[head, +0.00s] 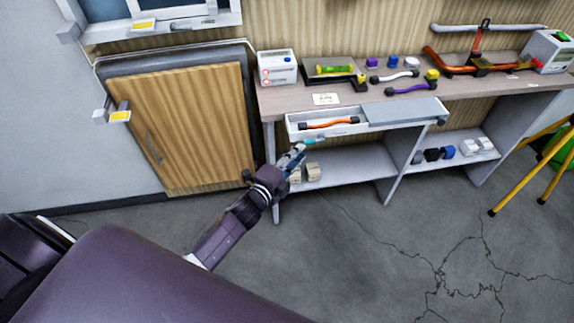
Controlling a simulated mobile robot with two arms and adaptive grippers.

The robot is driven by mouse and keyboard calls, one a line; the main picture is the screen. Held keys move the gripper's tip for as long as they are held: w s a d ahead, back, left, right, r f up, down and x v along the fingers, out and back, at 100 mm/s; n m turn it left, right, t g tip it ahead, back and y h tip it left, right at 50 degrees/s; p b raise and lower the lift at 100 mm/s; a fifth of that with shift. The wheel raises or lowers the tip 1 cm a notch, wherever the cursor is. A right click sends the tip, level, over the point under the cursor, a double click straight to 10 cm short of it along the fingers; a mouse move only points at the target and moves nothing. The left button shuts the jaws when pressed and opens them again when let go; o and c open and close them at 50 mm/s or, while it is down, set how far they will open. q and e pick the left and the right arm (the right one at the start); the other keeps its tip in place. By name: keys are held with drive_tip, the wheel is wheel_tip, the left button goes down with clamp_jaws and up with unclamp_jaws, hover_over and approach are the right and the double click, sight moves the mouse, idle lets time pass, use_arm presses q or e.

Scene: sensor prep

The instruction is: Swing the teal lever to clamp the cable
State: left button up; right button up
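My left gripper (298,152) is at the front left corner of a shallow white tray or drawer (375,131) under the bench top. A small teal piece (316,140), which looks like the lever, shows just beyond its fingertips. I cannot tell whether they touch, or whether the fingers are open or shut. An orange cable (328,124) with black ends lies in the left part of the tray. A white cable (394,76) and a purple cable (410,88) lie on the bench top. My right gripper is not in view.
The bench (290,98) carries a white box with lights (277,67), a black fixture with a green-yellow piece (334,70) and an orange tool (470,67). Small boxes stand on the lower shelf (345,174). A yellow-legged stand (535,165) is at right. The floor in front is clear.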

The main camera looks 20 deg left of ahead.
use_arm(q)
drive_tip(key=v, duration=0.7)
idle(0.3)
drive_tip(key=s+a+f+n+g+y, duration=0.1)
drive_tip(key=s+f+n+g, duration=0.2)
drive_tip(key=s+f, duration=0.5)
drive_tip(key=s+f+n+g, duration=0.2)
drive_tip(key=s+f+n, duration=0.15)
drive_tip(key=f, duration=0.95)
drive_tip(key=s+a+f+n+g+y, duration=0.1)
drive_tip(key=s+f+n+g, duration=0.2)
drive_tip(key=s+f, duration=0.55)
drive_tip(key=s+f+n+g, duration=0.2)
drive_tip(key=s+f, duration=0.3)
drive_tip(key=s, duration=0.3)
drive_tip(key=s+d+f+n+g, duration=0.1)
drive_tip(key=s+f, duration=0.3)
drive_tip(key=s, duration=0.5)
drive_tip(key=s+f+n+g, duration=0.3)
drive_tip(key=s+f+g, duration=0.1)
drive_tip(key=s, duration=0.5)
drive_tip(key=shift+s+d+f+y, duration=0.2)
drive_tip(key=shift+f+y, duration=0.1)
drive_tip(key=shift+f, duration=0.5)
drive_tip(key=shift+n, duration=0.25)
